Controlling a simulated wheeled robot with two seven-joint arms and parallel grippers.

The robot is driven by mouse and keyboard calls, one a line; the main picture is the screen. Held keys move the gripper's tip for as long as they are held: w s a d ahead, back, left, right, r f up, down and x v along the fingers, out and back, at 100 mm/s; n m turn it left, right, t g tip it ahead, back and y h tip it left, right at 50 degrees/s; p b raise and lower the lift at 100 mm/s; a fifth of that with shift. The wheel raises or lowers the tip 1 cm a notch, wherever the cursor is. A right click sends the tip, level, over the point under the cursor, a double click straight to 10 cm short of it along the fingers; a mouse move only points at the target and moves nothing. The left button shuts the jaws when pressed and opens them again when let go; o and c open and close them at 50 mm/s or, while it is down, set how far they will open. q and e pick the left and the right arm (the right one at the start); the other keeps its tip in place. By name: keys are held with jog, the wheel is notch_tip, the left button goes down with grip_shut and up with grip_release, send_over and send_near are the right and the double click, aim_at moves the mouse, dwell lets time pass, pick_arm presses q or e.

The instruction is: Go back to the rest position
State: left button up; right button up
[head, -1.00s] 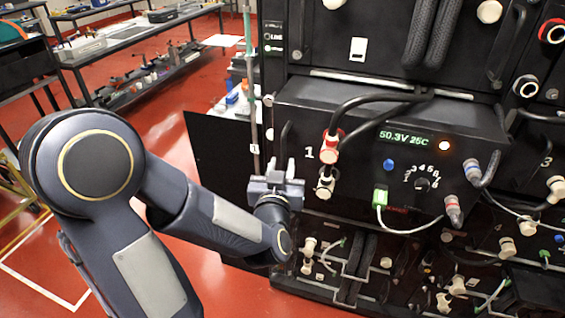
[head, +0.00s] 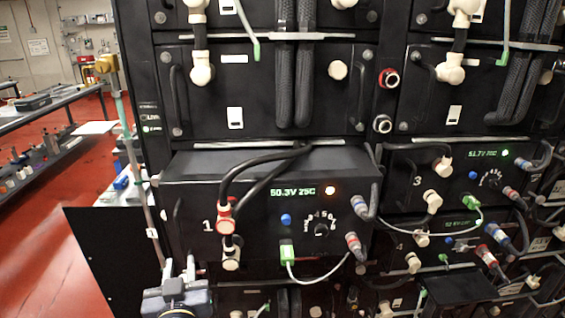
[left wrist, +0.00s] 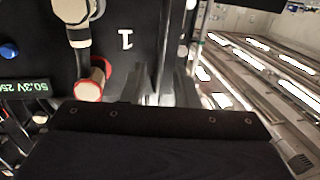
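My left gripper (head: 179,269) is at the bottom left of the head view, its two fingers pointing up with a gap between them. In the left wrist view, the red connector (left wrist: 92,80) and the figure 1 show upside down near the gripper's dark body (left wrist: 160,130). My right gripper is out of view.
More modules with cables fill the rack to the right and above. Red floor (head: 50,230) and a bench (head: 45,112) lie to the left.

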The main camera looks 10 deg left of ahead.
pick_arm(q)
jog(key=s+d+f+m+g+h, duration=0.2)
jog(key=s+d+m+g+h, duration=0.15)
jog(key=d+h, duration=0.55)
jog(key=s+a+f+g+h, duration=0.1)
jog(key=s+g, duration=0.2)
jog(key=s, duration=0.3)
jog(key=s+a+f+g+h, duration=0.1)
jog(key=s+f+g, duration=0.1)
jog(key=s+g, duration=0.2)
jog(key=s, duration=0.2)
jog(key=shift+s+f, duration=0.25)
jog(key=shift+s, duration=0.1)
dwell(0.5)
